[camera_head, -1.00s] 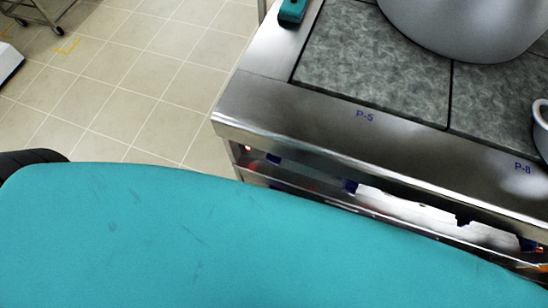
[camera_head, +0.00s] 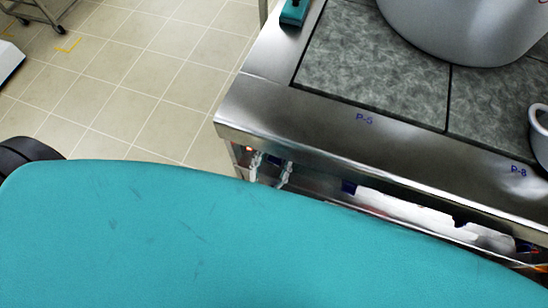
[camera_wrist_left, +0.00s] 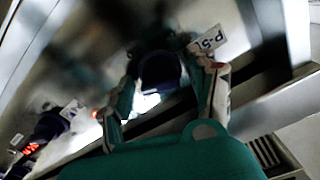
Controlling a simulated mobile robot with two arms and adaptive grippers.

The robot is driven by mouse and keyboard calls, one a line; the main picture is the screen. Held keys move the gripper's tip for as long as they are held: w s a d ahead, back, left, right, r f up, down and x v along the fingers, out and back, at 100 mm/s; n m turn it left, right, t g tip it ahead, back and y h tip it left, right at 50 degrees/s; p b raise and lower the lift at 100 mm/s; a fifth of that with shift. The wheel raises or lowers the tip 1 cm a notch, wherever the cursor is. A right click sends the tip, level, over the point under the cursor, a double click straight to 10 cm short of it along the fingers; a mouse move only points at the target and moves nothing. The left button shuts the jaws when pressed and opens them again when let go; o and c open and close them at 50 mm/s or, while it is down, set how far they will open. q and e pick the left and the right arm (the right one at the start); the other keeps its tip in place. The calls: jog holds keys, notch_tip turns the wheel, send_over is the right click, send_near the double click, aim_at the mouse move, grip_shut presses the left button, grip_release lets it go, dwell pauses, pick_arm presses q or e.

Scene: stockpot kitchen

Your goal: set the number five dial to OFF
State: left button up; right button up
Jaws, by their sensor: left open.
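The stove front carries dark blue dials under its top edge. In the left wrist view a dark round dial (camera_wrist_left: 160,72) sits between the two fingers of my left gripper (camera_wrist_left: 165,88), below a white tag (camera_wrist_left: 208,40) that seems to read P-5. The fingers are spread to either side of the dial; I cannot tell whether they touch it. In the head view my left gripper (camera_head: 270,172) shows only its fingertips, at the left end of the panel, around a dial (camera_head: 273,159). The dial's setting is not readable. My right gripper is not in view.
Another dial (camera_wrist_left: 48,127) with a tag and red lit display is at the left of the wrist view. On the stove top (camera_head: 370,60) stand a large pot (camera_head: 460,30) and a smaller one (camera_head: 541,140). Open tiled floor (camera_head: 130,80) lies to the left.

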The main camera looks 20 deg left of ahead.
pick_arm(q)
jog(key=c, duration=1.1)
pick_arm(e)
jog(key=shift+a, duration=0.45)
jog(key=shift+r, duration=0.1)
